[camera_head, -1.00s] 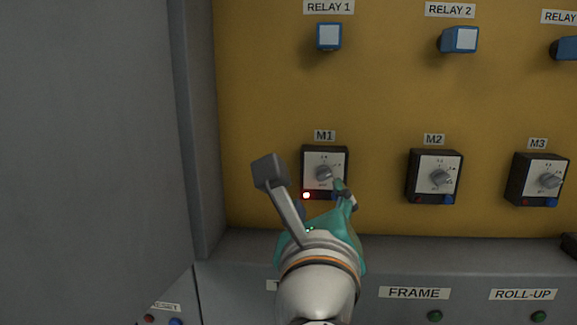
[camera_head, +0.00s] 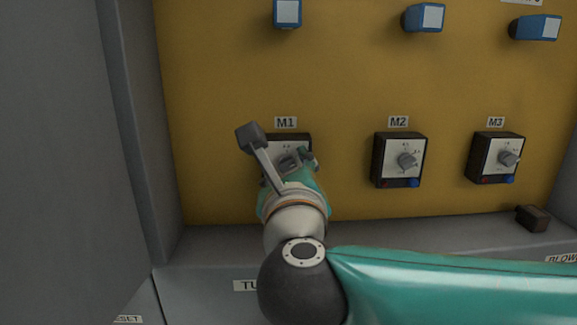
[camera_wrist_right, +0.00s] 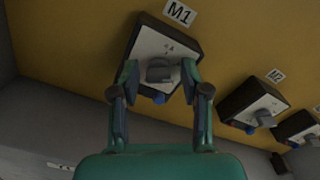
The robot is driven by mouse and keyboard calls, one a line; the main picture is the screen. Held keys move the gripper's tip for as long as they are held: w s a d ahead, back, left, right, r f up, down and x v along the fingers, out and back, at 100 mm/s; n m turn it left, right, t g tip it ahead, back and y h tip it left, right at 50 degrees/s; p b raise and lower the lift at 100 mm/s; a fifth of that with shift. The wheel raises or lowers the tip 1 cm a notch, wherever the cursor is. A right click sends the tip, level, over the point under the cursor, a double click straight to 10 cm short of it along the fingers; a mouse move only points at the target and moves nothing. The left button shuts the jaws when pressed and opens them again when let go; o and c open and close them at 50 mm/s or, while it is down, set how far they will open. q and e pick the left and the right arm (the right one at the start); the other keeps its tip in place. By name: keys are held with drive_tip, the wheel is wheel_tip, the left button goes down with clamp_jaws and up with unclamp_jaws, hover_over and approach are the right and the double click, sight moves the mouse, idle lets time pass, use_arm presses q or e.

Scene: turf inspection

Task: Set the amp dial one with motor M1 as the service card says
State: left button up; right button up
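The M1 amp dial is a dark box (camera_wrist_right: 191,43) with a white face and a grey knob (camera_wrist_right: 160,71), under the label M1 (camera_wrist_right: 179,12). In the head view the M1 box (camera_head: 299,141) is mostly hidden behind my right gripper (camera_head: 291,163). In the wrist view my right gripper (camera_wrist_right: 159,78) is open, with one finger on each side of the knob. I see a gap beside the knob; whether a fingertip touches it I cannot tell. The knob's setting is not readable. My left gripper and the service card are not in view.
Similar dials M2 (camera_head: 391,167) and M3 (camera_head: 490,166) sit to the right on the yellow panel (camera_head: 220,90). Blue relays (camera_head: 287,14) are above. A grey ledge (camera_head: 205,247) runs below, with a small dark block (camera_head: 532,218) on it. A grey wall (camera_head: 60,150) stands at left.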

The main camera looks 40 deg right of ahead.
drive_tip(key=shift+w, duration=0.1)
clamp_jaws()
drive_tip(key=shift+d, duration=0.25)
drive_tip(key=shift+a, duration=0.25)
drive_tip(key=shift+n, duration=0.3)
drive_tip(key=n+p, duration=0.1)
drive_tip(key=n, duration=0.4)
drive_tip(key=shift+w+a+p, duration=0.1)
drive_tip(key=shift+p, duration=0.25)
drive_tip(key=n+p, duration=0.2)
drive_tip(key=n, duration=0.3)
drive_tip(key=shift+f, duration=0.2)
drive_tip(key=shift+a+f+n+p, duration=0.15)
drive_tip(key=shift+n+p, duration=0.25)
drive_tip(key=shift+n, duration=0.4)
drive_tip(key=shift+f, duration=0.1)
